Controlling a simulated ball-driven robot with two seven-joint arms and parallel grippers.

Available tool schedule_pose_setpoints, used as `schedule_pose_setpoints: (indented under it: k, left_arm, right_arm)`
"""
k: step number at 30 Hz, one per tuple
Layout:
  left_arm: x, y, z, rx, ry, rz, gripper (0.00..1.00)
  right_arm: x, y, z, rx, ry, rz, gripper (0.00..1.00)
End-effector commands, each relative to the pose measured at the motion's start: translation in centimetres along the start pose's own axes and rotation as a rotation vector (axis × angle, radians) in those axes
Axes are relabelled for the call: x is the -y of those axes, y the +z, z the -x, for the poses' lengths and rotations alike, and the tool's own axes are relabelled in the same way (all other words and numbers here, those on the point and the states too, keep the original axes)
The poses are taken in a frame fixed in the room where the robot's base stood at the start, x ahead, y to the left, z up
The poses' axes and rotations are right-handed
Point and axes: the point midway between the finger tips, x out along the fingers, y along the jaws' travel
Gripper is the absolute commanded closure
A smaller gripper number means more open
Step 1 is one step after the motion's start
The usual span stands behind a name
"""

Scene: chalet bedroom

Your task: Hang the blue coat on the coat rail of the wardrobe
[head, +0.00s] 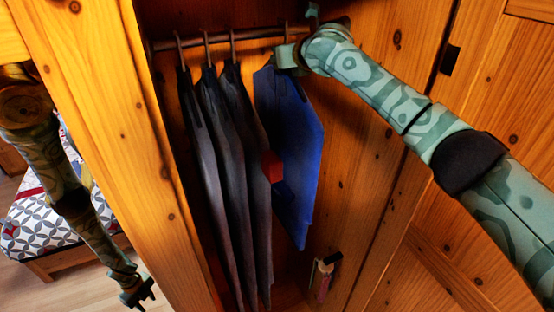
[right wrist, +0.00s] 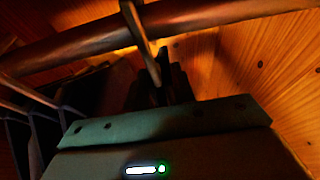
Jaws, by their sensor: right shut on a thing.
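The blue coat (head: 300,150) hangs inside the wardrobe, to the right of several dark garments, below the coat rail (head: 262,32). My right gripper (head: 287,58) is shut on the coat's hanger at the top, just under the rail. In the right wrist view the hanger hook (right wrist: 143,42) crosses the rail (right wrist: 75,50), above my gripper fingers (right wrist: 170,85). I cannot tell whether the hook bears on the rail. My left gripper (head: 137,292) hangs low outside the wardrobe, empty, with its fingers apart.
Several dark garments (head: 222,150) hang on the left part of the rail. A red patch (head: 271,166) shows between them and the blue coat. A small object (head: 323,278) is low at the right inside the wardrobe. A bed (head: 35,225) stands outside at the left.

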Motion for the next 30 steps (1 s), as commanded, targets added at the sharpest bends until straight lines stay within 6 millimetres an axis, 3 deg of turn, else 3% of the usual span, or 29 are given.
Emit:
schedule_pose_setpoints:
  k: [30]
  left_arm:
    - [0.0,0.0,0.1,0.000,0.000,0.000,0.64]
  right_arm:
    - [4.6,0.2,0.1,0.003,-0.001,0.000,1.00]
